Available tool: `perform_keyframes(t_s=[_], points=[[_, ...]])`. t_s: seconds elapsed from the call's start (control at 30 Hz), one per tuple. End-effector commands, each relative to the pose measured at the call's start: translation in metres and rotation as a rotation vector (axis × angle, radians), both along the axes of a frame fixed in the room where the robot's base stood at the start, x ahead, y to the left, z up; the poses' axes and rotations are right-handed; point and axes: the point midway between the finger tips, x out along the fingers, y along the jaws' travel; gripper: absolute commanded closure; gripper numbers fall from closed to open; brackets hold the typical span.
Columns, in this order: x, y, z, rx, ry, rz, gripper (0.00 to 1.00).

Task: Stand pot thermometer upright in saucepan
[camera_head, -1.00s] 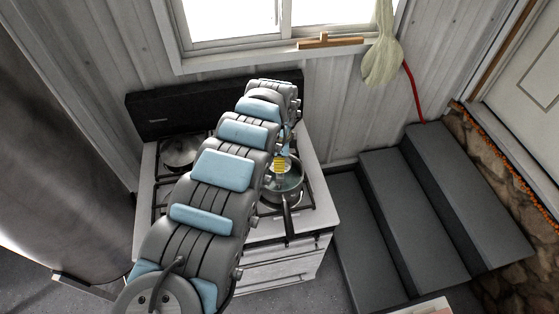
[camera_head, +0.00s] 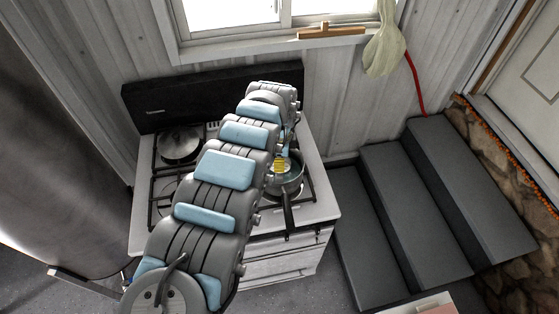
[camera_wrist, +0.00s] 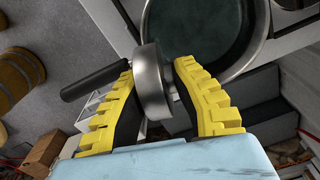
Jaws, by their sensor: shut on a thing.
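The saucepan (camera_head: 297,186) stands on the right side of the stove, its dark handle (camera_head: 288,213) toward the front. In the wrist view its dark greenish inside and metal rim (camera_wrist: 263,40) fill the upper part. My gripper (camera_wrist: 163,75), with yellow fingers, is shut on the pot thermometer, whose round silvery metal body (camera_wrist: 149,82) shows between the fingertips. In the head view my gripper (camera_head: 280,165) is over the saucepan, partly behind my arm. Whether the thermometer touches the pan is unclear. A black bar beside the thermometer (camera_wrist: 95,81) looks like the pan handle.
The stove's black backboard (camera_head: 205,96) rises behind. Dark steps (camera_head: 400,215) lie to the right, and a pale hanging bundle (camera_head: 385,50) is on the wall above.

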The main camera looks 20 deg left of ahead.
Motion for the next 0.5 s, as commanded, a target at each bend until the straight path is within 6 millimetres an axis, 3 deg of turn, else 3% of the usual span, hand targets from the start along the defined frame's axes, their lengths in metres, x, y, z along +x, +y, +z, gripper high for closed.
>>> perform_keyframes(t_s=[0.5], points=[[0.000,0.000,-0.025,0.000,0.000,0.000,1.00]])
